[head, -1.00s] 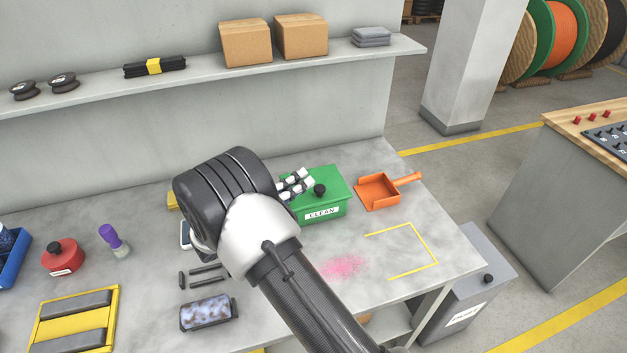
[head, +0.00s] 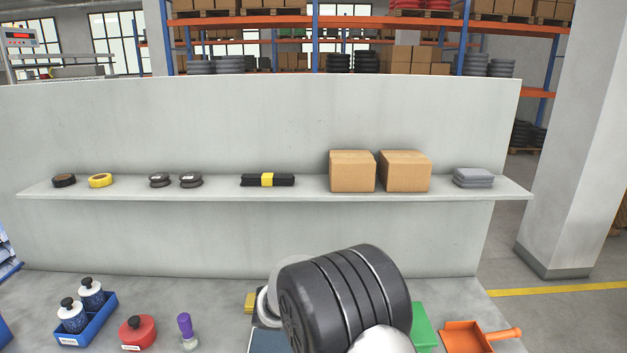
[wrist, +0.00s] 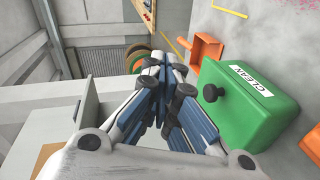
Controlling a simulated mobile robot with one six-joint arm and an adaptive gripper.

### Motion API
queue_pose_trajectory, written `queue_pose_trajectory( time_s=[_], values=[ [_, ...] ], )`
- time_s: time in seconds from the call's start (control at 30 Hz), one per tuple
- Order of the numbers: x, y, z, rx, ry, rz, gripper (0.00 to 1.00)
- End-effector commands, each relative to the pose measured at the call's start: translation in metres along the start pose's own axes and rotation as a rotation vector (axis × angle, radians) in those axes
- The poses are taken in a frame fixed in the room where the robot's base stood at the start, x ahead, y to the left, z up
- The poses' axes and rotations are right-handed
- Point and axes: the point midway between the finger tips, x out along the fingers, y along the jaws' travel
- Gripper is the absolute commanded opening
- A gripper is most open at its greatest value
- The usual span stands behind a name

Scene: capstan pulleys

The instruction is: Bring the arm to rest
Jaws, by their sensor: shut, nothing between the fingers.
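My gripper (wrist: 165,90) is shut and empty in the wrist view, its blue-lined fingers meeting in the middle of the picture. The green box labelled CLEAN (wrist: 245,105) lies to the right of the fingers, apart from them as far as I can tell. In the head view my arm's dark wrist joint stands low in the middle and hides the gripper itself. It also covers most of the green box (head: 424,330), so only the right edge shows.
An orange dustpan (head: 466,337) lies right of the green box. A blue tray with two bottles (head: 95,332), a red container (head: 137,333) and a purple-topped tool (head: 187,330) stand at left. Behind is a shelf (head: 270,192) with cardboard boxes (head: 352,172) and tape rolls.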

Motion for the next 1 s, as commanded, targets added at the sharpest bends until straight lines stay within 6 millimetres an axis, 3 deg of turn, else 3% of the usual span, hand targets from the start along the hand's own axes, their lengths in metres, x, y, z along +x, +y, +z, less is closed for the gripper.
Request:
queue_pose_trajectory(
  time_s=[0.03,0.1,0.4,0.7,0.83,1.0],
  values=[
    [0.008,0.021,0.014,-0.012,-0.053,-0.070,0.00],
    [0.015,0.040,0.035,-0.040,-0.115,-0.170,0.00],
    [0.017,0.093,0.133,-0.083,-0.227,-0.640,0.00],
    [-0.019,0.110,0.213,0.007,-0.093,-1.073,0.00],
    [-0.038,0.111,0.234,0.073,0.015,-1.204,0.00],
    [-0.054,0.111,0.246,0.139,0.129,-1.293,0.00]
  ],
)
